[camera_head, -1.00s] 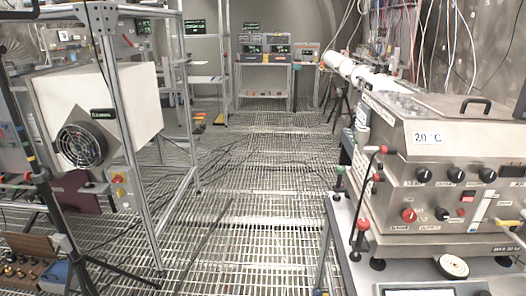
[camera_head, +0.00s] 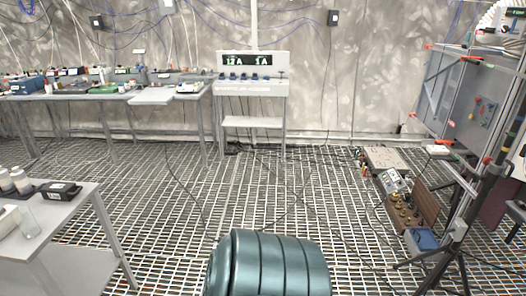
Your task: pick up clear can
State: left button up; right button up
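A clear, see-through container (camera_head: 27,224) stands on the grey table (camera_head: 75,232) at the left edge. It looks like glass or clear plastic, and I cannot tell for sure whether it is the clear can. A white object beside it partly overlaps it or stands close by. Neither of my grippers shows in the head view, so their state is hidden.
Small grey-white bottles (camera_head: 20,181) and a black box (camera_head: 60,191) share that table. A dark teal ribbed drum (camera_head: 268,262) stands at the bottom centre. A long bench (camera_head: 150,96) lines the back wall. A tripod (camera_head: 462,226) stands right. The middle grating is mostly clear.

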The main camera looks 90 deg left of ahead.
aim_at(23, 217)
jog(key=u, duration=4.5)
jog(key=i+l+z, duration=0.3)
jog(key=i+l, duration=0.45)
